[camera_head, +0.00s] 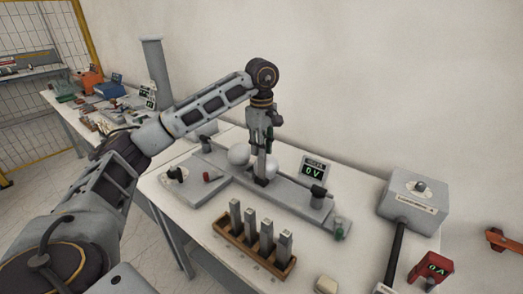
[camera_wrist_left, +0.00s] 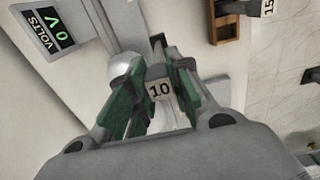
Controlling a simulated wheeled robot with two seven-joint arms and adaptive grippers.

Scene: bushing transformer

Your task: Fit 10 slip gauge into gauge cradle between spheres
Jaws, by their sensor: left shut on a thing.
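My left gripper (camera_head: 262,148) points down over the sphere fixture and is shut on the 10 slip gauge (camera_head: 261,165). In the left wrist view, the gauge's end marked 10 (camera_wrist_left: 160,90) sits between the green fingers of the gripper (camera_wrist_left: 157,92). Two pale spheres flank the gauge, a left sphere (camera_head: 239,154) and a right sphere (camera_head: 271,168). The dark gauge cradle (camera_head: 261,182) lies at the gauge's lower end. I cannot tell whether the gauge is seated in it. One sphere (camera_wrist_left: 120,66) also shows in the left wrist view. My right gripper is not in view.
A wooden rack (camera_head: 243,254) with several upright gauges stands in front of the fixture. A display reading 0 V (camera_head: 313,170) stands behind the fixture's right part.

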